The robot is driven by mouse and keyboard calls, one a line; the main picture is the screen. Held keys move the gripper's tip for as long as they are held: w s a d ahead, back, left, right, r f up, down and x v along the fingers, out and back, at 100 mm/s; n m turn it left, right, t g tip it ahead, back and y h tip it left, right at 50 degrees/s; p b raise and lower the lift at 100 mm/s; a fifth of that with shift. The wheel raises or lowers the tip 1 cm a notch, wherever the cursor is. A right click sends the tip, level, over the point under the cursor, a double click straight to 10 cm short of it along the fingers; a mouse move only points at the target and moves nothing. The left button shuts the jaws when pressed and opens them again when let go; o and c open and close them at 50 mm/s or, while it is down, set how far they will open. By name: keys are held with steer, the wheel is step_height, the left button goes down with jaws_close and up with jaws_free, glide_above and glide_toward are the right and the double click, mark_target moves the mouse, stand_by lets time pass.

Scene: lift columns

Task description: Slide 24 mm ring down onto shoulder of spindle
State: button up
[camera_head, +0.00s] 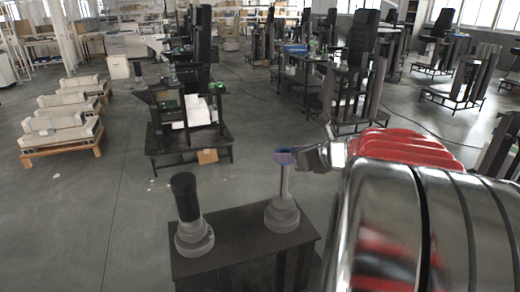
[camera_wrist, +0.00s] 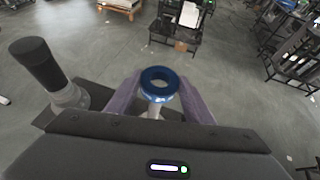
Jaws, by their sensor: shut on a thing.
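A blue ring (camera_head: 284,156) is held flat in my gripper (camera_head: 288,155) at the top of a thin, light-grey spindle (camera_head: 284,184). In the wrist view the ring (camera_wrist: 148,92) sits between the two purple fingers of my gripper (camera_wrist: 159,90), which are shut on it. The spindle (camera_wrist: 154,111) shows just below the ring there. I cannot tell whether its tip is inside the ring's hole or just under it. The spindle stands upright on a wider stepped base with a shoulder (camera_head: 282,214), well below the ring.
A second post with a thick black top (camera_head: 185,198) stands on a stepped base at the left of the dark table (camera_head: 235,243). It also shows at left in the wrist view (camera_wrist: 40,62). A black rack (camera_head: 190,130) stands on the floor behind. The table between the posts is clear.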

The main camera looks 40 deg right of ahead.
mark_target(286, 192)
steer(key=shift+f, duration=0.15)
steer(key=shift+w+f, duration=0.1)
steer(key=shift+f, duration=6.6)
steer(key=o, duration=1.2)
steer(key=shift+f, duration=0.1)
